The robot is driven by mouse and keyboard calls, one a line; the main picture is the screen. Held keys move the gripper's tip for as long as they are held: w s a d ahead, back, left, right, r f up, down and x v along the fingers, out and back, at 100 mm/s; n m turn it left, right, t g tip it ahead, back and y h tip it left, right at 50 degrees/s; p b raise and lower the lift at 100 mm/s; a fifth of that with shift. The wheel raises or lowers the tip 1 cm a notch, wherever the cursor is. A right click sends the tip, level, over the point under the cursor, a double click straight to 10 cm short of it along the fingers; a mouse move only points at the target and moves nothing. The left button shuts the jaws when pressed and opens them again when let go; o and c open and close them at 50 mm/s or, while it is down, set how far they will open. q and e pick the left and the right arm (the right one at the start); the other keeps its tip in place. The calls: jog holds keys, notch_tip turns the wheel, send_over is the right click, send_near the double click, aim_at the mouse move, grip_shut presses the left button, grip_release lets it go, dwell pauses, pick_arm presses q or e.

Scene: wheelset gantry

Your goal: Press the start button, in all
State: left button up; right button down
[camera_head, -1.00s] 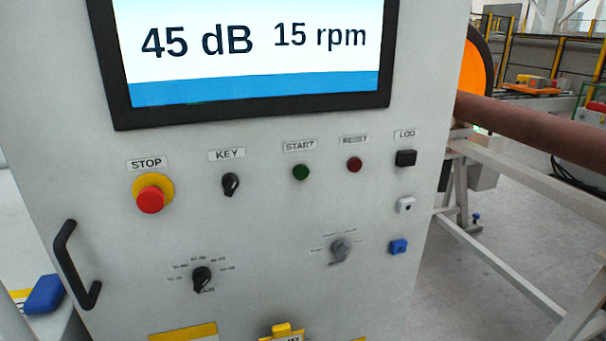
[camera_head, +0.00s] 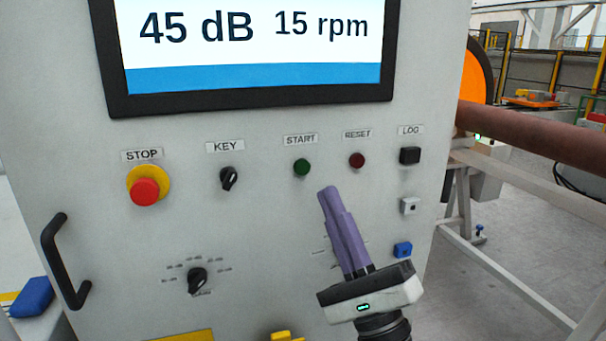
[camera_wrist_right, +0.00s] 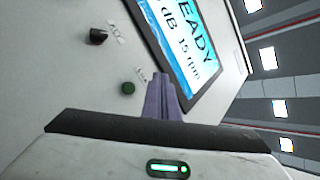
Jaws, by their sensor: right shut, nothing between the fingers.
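The green start button (camera_head: 302,168) sits on the grey panel under the START label, between the black key switch (camera_head: 229,178) and the dark red reset button (camera_head: 357,160). My right gripper (camera_head: 327,190) is shut and empty, its purple fingers pointing up toward the panel, with the tips just below and right of the start button in the head view. The tips look apart from the button. In the right wrist view the start button (camera_wrist_right: 128,88) shows to the left of the fingers (camera_wrist_right: 160,82). My left gripper is not in view.
A red stop button (camera_head: 145,191) on a yellow base is at the left of the panel. The screen (camera_head: 250,75) above reads 45 dB and 15 rpm. A black handle (camera_head: 62,260) sticks out at the lower left. My right gripper partly hides a lower dial.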

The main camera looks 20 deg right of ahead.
aim_at(312, 183)
jog(key=shift+w, duration=0.1)
pick_arm(q)
jog(key=b, duration=0.1)
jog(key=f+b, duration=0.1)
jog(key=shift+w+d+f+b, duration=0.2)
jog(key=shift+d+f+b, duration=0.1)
jog(key=shift+b, duration=0.05)
pick_arm(e)
jog(key=w, duration=0.8)
jog(key=shift+w+a, duration=0.15)
jog(key=shift+w, duration=0.2)
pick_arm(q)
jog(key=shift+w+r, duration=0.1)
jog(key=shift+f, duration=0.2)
pick_arm(e)
jog(key=shift+w+f, duration=0.1)
jog(key=shift+w, duration=0.05)
dwell(1.1)
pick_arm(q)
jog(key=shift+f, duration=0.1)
pick_arm(e)
jog(key=shift+w, duration=0.25)
